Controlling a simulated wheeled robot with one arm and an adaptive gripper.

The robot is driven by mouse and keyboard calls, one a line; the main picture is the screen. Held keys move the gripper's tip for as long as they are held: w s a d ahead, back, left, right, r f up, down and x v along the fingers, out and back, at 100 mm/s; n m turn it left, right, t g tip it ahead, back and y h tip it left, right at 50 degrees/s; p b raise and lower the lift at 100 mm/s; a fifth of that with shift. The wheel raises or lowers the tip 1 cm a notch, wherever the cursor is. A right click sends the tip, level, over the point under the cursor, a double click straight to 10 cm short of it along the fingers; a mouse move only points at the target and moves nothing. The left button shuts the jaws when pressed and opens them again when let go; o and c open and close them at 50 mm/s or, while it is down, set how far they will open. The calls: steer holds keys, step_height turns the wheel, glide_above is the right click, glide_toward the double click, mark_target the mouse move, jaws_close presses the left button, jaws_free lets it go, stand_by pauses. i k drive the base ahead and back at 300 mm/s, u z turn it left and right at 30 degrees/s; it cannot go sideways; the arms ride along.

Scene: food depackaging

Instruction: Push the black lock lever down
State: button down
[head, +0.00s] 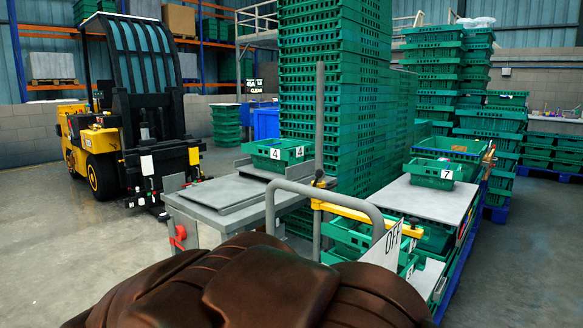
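No black lock lever can be made out for certain. A small dark part (321,182) sits where a grey upright bar (319,120) meets a yellow bar (350,212), and I cannot tell whether it is the lever. A bent grey tube handle (325,191) stands in front of it. A red handle (179,238) is on the left side of the grey metal table (225,205). My gripper is not in view.
A large brown padded shape (270,285) hides the bottom middle. Crate 4 (277,154) sits on the table and crate 7 (433,173) on a grey surface at right. A tall green crate stack (335,80) stands behind. A forklift (130,120) is at left; open floor (70,265) lies front left.

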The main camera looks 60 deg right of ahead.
mark_target(319, 173)
steer(key=z, duration=0.4)
steer(key=i, duration=1.05)
steer(key=z, duration=0.7)
